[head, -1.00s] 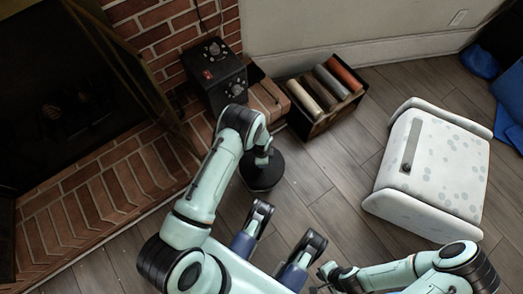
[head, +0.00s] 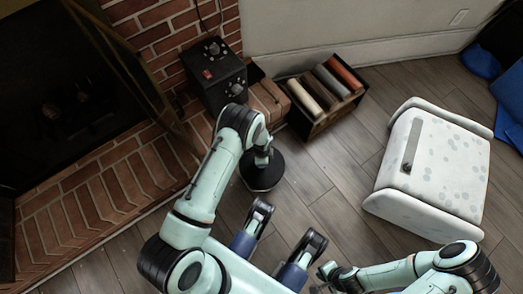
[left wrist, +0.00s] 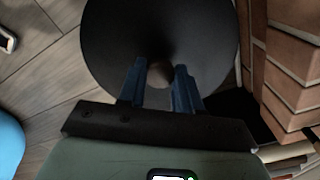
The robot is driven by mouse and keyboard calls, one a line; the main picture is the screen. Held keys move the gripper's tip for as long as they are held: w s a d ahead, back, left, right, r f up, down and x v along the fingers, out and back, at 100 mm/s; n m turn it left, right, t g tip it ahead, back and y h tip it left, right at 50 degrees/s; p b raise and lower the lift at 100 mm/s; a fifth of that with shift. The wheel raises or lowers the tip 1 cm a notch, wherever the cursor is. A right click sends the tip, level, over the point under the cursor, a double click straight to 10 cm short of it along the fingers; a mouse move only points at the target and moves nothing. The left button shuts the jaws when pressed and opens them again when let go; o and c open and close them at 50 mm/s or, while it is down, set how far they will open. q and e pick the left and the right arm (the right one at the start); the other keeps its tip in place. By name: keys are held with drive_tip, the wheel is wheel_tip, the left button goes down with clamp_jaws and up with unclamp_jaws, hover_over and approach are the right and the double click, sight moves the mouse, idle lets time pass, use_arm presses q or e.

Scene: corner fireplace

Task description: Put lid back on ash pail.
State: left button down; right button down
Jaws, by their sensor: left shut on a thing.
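A round black lid (head: 262,176) shows beside the brick hearth in the head view, below my left gripper (head: 262,158). In the left wrist view the lid (left wrist: 205,45) is a broad dark disc with a small knob (left wrist: 158,75) at its middle. The blue fingers of my left gripper (left wrist: 160,78) are shut on that knob. The lid looks about level. The ash pail is not clearly visible; whether the lid rests on it or hangs above it cannot be told.
The brick hearth (head: 90,215) lies left of the lid. A black control box (head: 222,78) and a box of coloured rolls (head: 325,95) stand behind. A white spotted chest (head: 440,170) stands at the right. Plank floor between is clear.

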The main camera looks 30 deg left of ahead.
use_arm(q)
drive_tip(key=shift+c, duration=1)
unclamp_jaws()
drive_tip(key=shift+r, duration=0.1)
drive_tip(key=shift+r+p, duration=2.4)
drive_tip(key=shift+r, duration=1)
clamp_jaws()
